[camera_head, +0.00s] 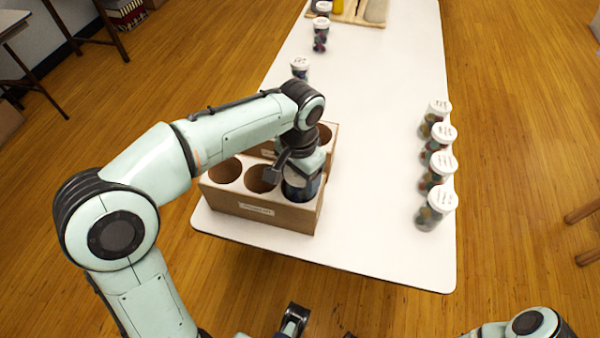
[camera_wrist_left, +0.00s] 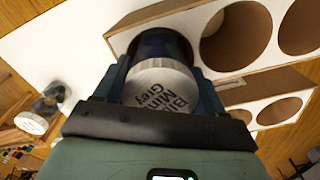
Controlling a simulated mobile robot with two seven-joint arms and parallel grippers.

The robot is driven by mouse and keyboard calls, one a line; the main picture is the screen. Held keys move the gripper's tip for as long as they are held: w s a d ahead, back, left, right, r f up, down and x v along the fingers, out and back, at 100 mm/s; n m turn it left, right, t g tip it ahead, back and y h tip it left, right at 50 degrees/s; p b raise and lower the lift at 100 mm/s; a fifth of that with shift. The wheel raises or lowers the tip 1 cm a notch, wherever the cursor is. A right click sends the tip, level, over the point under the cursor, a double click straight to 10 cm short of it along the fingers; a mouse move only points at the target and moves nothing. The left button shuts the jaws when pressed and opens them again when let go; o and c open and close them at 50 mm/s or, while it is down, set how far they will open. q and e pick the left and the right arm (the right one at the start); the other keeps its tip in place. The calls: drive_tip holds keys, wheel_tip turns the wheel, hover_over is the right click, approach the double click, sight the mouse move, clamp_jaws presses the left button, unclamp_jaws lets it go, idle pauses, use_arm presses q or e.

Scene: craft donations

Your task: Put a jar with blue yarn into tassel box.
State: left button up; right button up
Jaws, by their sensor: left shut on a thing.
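My left gripper (camera_head: 300,172) points down over the right end of a wooden box (camera_head: 255,208) with round holes and a front label too small to read. It is shut on a jar (camera_head: 301,187) with dark blue contents. In the left wrist view the jar's white lid (camera_wrist_left: 160,82) reads "Blue", "Mint", "Grey" between the fingers (camera_wrist_left: 160,90). The jar is at the box's right front hole; how deep it sits is hidden. Two empty round holes show to its left. My right arm (camera_head: 530,322) is at the bottom edge; its gripper's state is unclear.
A second box (camera_head: 328,140) with holes stands just behind the first. Several white-lidded jars (camera_head: 436,208) line the table's right side. More jars (camera_head: 320,38) and a tray (camera_head: 362,18) stand farther back. The white table (camera_head: 375,150) is clear between the boxes and the right-hand jars.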

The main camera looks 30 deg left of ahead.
use_arm(q)
drive_tip(key=o, duration=1.2)
wheel_tip(320, 180, up, 13)
drive_tip(key=p, duration=0.3)
drive_tip(key=shift+r+p, duration=0.2)
drive_tip(key=shift+p, duration=0.15)
use_arm(e)
drive_tip(key=r, duration=0.1)
drive_tip(key=s+r, duration=0.1)
drive_tip(key=r, duration=0.1)
drive_tip(key=shift+s+g, duration=0.2)
drive_tip(key=shift+g, duration=0.2)
